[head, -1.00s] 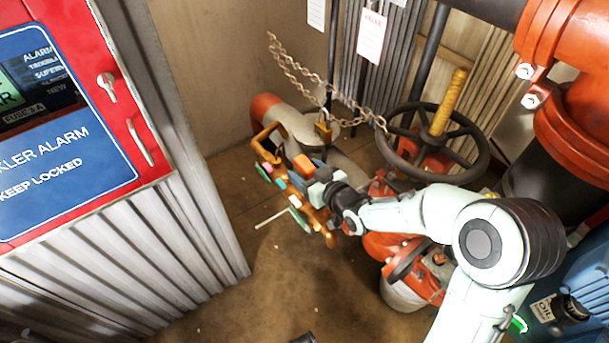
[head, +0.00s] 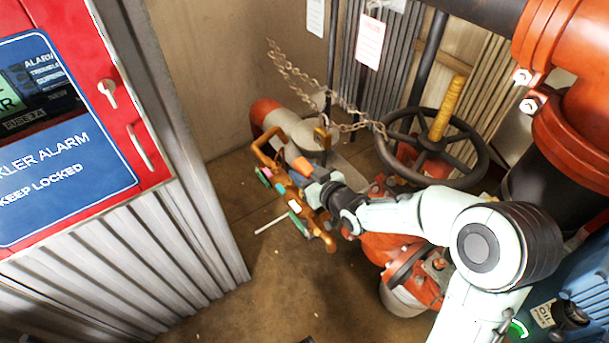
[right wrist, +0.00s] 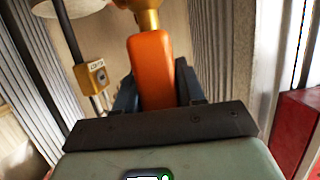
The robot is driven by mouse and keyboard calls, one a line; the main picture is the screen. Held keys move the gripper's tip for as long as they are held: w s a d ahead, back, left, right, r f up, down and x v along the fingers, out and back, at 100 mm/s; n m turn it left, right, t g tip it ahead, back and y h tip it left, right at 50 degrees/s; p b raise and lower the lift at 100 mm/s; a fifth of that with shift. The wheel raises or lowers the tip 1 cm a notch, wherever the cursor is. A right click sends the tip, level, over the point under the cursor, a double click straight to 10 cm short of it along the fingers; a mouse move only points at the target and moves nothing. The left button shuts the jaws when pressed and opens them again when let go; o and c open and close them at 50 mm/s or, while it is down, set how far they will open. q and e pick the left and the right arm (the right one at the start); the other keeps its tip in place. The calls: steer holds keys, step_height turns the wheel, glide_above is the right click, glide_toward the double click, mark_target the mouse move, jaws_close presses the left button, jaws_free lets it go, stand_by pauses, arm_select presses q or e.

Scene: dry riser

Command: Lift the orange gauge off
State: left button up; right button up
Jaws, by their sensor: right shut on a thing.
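The orange gauge (right wrist: 152,70) shows in the right wrist view as an upright orange block under a brass fitting (right wrist: 148,20). My right gripper (right wrist: 155,95) is shut on it, with one dark blue finger on each side. In the head view the orange gauge (head: 302,166) shows only as a small orange piece at the tip of my right gripper (head: 308,175). It is beside the pale pipe and above the orange-brown rack with coloured tags. Its face and lower end are hidden. My left gripper is not in view.
A chain (head: 295,75) with a brass padlock (head: 321,138) hangs behind the gripper, running to a black handwheel (head: 432,147). The tagged rack (head: 267,150) is close by. A red alarm cabinet (head: 140,130) stands left. Floor in front is mostly clear.

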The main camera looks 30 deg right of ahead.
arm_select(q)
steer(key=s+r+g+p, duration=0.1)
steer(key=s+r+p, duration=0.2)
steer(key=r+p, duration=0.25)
arm_select(e)
step_height(320, 180, up, 19)
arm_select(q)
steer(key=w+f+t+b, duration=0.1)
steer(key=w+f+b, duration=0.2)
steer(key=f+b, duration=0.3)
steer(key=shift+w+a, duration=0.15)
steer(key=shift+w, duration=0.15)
arm_select(e)
steer(key=s+a, duration=0.5)
steer(key=s, duration=0.2)
steer(key=shift+s+r, duration=0.35)
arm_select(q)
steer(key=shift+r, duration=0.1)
